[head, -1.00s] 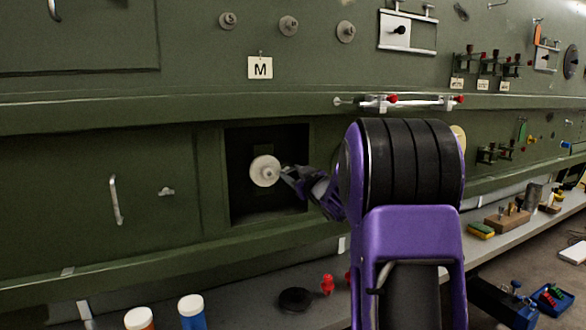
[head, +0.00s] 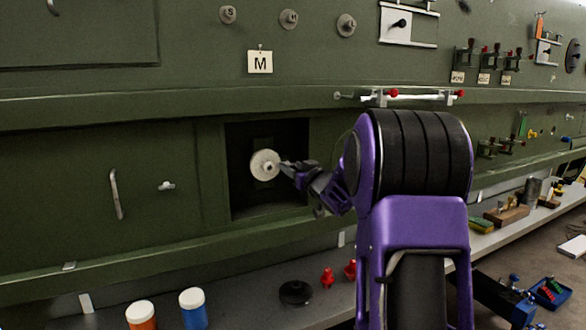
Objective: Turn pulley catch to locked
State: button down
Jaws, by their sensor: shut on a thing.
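The pulley (head: 264,164) is a pale round disc with a small hub, set inside a dark square recess in the green fuselage panel, left of centre in the head view. My gripper (head: 286,169) reaches in from the right and is shut at the right side of the disc's hub. The part between its fingers is small and mostly hidden; it appears to be the catch at the pulley. I cannot read the catch's position.
A handle (head: 116,194) and a small latch (head: 166,186) sit on the panel to the left. Below, a grey shelf holds two white-capped jars (head: 192,306), a black disc (head: 295,293) and red pieces (head: 327,278).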

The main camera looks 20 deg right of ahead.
jog(key=shift+r, duration=0.15)
jog(key=shift+c, duration=2)
grip_release()
jog(key=shift+s, duration=0.1)
jog(key=s, duration=1.7)
jog(key=shift+d+b, duration=0.3)
jog(key=shift+b, duration=0.15)
